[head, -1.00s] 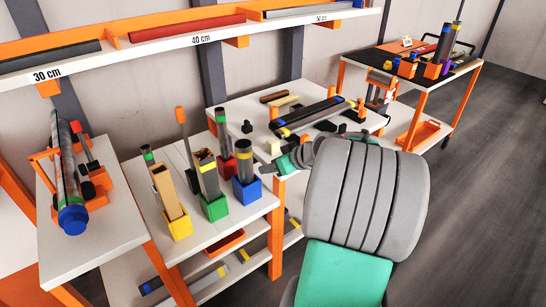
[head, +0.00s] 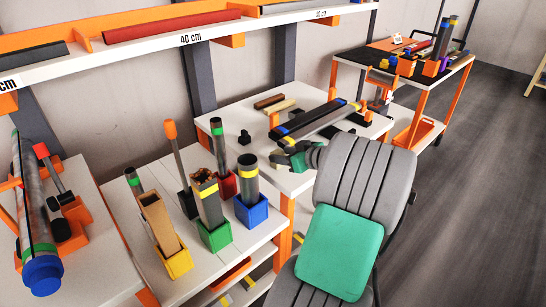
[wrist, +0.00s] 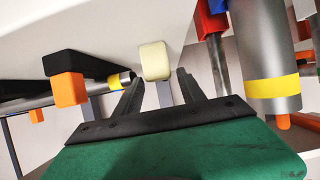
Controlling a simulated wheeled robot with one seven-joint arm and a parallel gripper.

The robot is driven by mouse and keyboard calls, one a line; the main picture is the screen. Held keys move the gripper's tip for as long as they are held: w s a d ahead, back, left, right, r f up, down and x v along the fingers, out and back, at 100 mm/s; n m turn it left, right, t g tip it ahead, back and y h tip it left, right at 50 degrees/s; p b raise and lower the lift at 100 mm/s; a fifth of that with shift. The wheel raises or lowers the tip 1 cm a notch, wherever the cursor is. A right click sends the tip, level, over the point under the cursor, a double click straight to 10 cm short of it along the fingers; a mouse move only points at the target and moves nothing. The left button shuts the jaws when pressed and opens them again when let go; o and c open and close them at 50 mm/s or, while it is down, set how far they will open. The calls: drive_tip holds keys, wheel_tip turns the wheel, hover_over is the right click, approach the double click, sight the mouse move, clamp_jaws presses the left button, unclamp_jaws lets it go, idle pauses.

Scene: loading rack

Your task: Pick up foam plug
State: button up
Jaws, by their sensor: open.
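The foam plug is a small cream block (wrist: 155,60) with rounded edges. In the wrist view it is just beyond the fingertips, in line with the gap between them and apart from both. My gripper (wrist: 157,80) is open and empty. In the head view my gripper (head: 276,158) is low over the near left part of the middle white table (head: 235,115). There the plug is hidden or cannot be made out behind my gripper.
A grey tube with a yellow band (wrist: 270,60) stands close on the right in the wrist view. On the left are a black block and an orange-capped piece (wrist: 69,90). Colored holders with upright tubes, such as the blue one (head: 251,211), fill the nearer table.

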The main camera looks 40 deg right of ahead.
sight(272, 153)
drive_tip(key=x, duration=0.6)
drive_tip(key=shift+w+d+f+b, duration=0.1)
drive_tip(key=shift+f+b, duration=0.05)
drive_tip(key=shift+b, duration=0.2)
drive_tip(key=shift+c, duration=0.6)
clamp_jaws()
